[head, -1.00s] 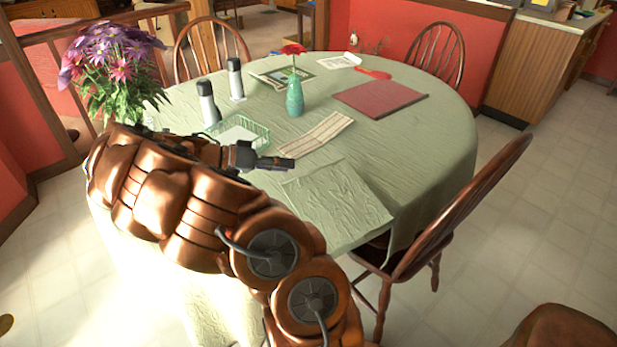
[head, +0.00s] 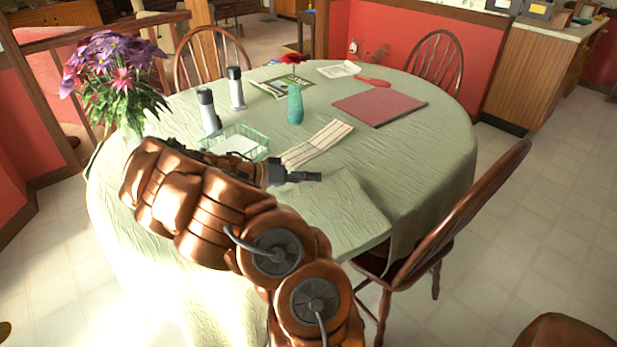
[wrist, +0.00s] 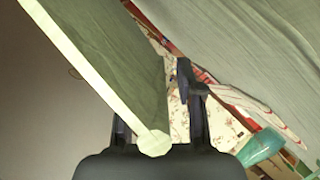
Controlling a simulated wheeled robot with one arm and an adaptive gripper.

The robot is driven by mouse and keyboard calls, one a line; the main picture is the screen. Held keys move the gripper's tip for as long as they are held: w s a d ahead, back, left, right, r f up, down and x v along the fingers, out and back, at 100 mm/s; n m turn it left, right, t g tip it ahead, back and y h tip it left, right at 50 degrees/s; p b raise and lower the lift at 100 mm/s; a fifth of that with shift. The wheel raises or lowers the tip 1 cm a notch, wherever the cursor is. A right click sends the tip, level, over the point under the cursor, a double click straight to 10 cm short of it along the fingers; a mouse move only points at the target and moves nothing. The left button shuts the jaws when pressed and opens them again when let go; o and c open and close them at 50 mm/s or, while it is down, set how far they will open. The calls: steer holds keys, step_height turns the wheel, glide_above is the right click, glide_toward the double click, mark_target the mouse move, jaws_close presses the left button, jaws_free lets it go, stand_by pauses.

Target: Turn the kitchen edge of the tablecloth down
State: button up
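The pale green tablecloth (head: 430,140) covers the oval table and hangs down its sides. At the near right edge a flap of it (head: 345,210) lies folded up on the tabletop. My gripper (head: 315,177) is over the far left part of this flap and hides some of it. In the wrist view the two dark fingers of my gripper (wrist: 158,112) stand apart. Green cloth with a pale edge (wrist: 95,72) runs between them towards the palm. I cannot tell whether either finger touches it.
On the table are a teal vase (head: 295,105) with a red flower, a green basket (head: 240,143), a striped cloth (head: 318,143), a red folder (head: 380,105), two shakers (head: 236,88) and a purple bouquet (head: 110,75). A wooden chair (head: 460,215) stands close on the right.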

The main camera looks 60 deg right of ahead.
steer(key=shift+c, duration=0.4)
steer(key=c, duration=0.6)
steer(key=shift+o, duration=0.2)
steer(key=shift+s+r+b, duration=0.1)
steer(key=shift+r+b, duration=0.25)
steer(key=shift+b, duration=0.15)
